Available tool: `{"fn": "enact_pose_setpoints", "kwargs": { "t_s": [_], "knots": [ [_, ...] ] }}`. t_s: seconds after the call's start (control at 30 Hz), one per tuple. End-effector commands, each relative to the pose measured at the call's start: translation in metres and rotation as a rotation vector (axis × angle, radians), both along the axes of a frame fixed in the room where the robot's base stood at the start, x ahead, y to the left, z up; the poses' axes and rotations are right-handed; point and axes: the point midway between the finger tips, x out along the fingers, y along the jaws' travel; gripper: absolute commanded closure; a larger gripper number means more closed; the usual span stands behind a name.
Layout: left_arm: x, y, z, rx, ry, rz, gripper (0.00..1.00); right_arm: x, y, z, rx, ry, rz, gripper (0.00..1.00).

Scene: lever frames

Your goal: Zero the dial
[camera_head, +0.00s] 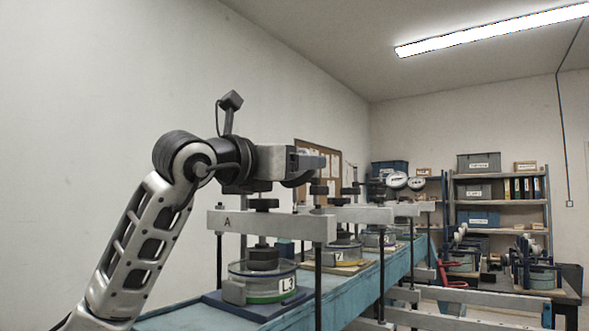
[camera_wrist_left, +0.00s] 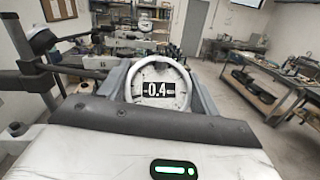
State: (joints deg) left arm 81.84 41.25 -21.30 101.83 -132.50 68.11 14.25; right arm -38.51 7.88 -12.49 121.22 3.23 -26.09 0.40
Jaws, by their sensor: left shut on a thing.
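The dial (camera_wrist_left: 157,88) fills the middle of the left wrist view, a round pale gauge with a dark display that seems to read -0.4; the small unit is unreadable. My left gripper (camera_wrist_left: 161,90) has a grey finger on each side of its rim and is shut on it. In the head view my left gripper (camera_head: 318,163) reaches right from its arm, above the beam marked A (camera_head: 272,225). The dial it holds cannot be made out there. My right gripper is not in view.
Below the beam, a round cell labelled L3 (camera_head: 262,282) stands on the blue bench (camera_head: 190,318). More lever frames, cells and two white dials (camera_head: 397,180) stand farther along. Posts and screws rise close to my gripper. Shelves (camera_head: 498,205) stand at the back right.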

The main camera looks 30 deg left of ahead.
Motion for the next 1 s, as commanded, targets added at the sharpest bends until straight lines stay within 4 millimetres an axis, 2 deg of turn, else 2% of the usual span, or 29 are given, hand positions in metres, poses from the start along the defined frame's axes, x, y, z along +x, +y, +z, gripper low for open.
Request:
{"fn": "enact_pose_setpoints", "kwargs": {
  "t_s": [0.33, 0.37, 0.4, 0.43, 0.77, 0.87, 1.0],
  "knots": [
    [0.000, -0.001, 0.000, -0.015, 0.002, 0.013, 0.60, -0.002, 0.000, 0.001, 0.003, 0.000, -0.002, 0.15],
    [0.000, -0.001, 0.000, -0.015, 0.002, 0.013, 0.31, -0.002, 0.000, 0.001, 0.002, 0.000, -0.001, 0.15],
    [0.000, -0.001, 0.000, -0.015, 0.002, 0.013, 0.20, -0.002, -0.001, 0.001, 0.002, 0.000, -0.001, 0.15],
    [0.000, -0.001, 0.000, -0.015, 0.002, 0.013, 0.15, -0.002, -0.001, 0.001, 0.002, 0.000, -0.001, 0.15],
    [-0.002, 0.001, -0.001, -0.014, 0.001, 0.013, 0.15, -0.003, -0.002, -0.003, -0.004, 0.007, 0.002, 0.15],
    [-0.012, 0.004, -0.002, -0.015, 0.000, 0.015, 0.15, -0.003, -0.002, -0.008, -0.001, 0.008, 0.002, 0.15],
    [-0.038, 0.010, -0.005, -0.013, -0.003, 0.016, 0.15, -0.002, -0.001, -0.014, 0.010, 0.006, 0.000, 0.15]
  ]
}}
